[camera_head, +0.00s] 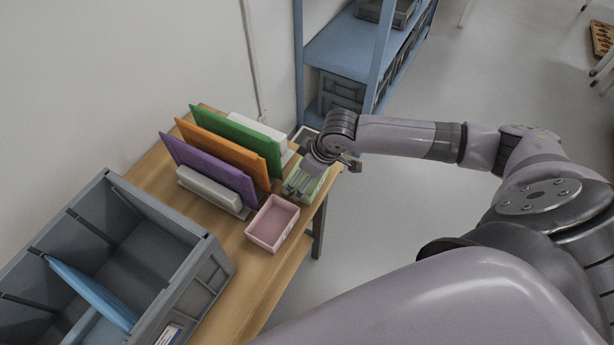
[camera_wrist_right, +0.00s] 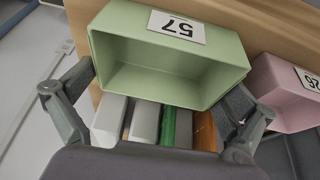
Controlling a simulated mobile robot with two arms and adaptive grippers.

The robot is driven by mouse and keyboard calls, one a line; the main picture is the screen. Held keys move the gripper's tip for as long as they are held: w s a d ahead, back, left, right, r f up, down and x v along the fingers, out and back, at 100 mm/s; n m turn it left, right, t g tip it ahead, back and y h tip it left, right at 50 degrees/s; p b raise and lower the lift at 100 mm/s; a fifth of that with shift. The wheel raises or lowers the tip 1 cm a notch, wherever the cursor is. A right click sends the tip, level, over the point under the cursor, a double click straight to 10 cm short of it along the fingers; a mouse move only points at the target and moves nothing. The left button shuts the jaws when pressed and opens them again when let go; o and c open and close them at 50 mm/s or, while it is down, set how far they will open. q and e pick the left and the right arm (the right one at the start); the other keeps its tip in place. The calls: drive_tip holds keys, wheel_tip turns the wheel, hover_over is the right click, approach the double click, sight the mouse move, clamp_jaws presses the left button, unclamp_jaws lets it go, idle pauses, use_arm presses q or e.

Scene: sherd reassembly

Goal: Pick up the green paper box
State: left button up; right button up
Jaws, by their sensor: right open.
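The green paper box (camera_head: 317,186) is a small, open-topped, pale green box near the far right edge of the wooden table. In the right wrist view the green paper box (camera_wrist_right: 222,62) shows its hollow inside and a white label with "57". My right gripper (camera_head: 308,176) is at the box and partly covers it in the head view. In the wrist view my right gripper (camera_wrist_right: 163,92) is open, with one finger on each side of the box. I cannot tell whether the fingers touch it. My left gripper is not in view.
A pink box (camera_head: 272,224) stands close beside the green one; its label shows in the wrist view. Purple (camera_head: 205,168), orange (camera_head: 228,147) and green (camera_head: 240,137) panels stand upright behind. A grey crate (camera_head: 205,262) is at left. A blue shelf (camera_head: 345,45) stands beyond the table.

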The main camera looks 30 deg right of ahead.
drive_tip(key=shift+w+f, duration=0.1)
drive_tip(key=shift+f, duration=0.3)
drive_tip(key=shift+c, duration=0.2)
drive_tip(key=c, duration=0.7)
drive_tip(key=shift+r, duration=0.2)
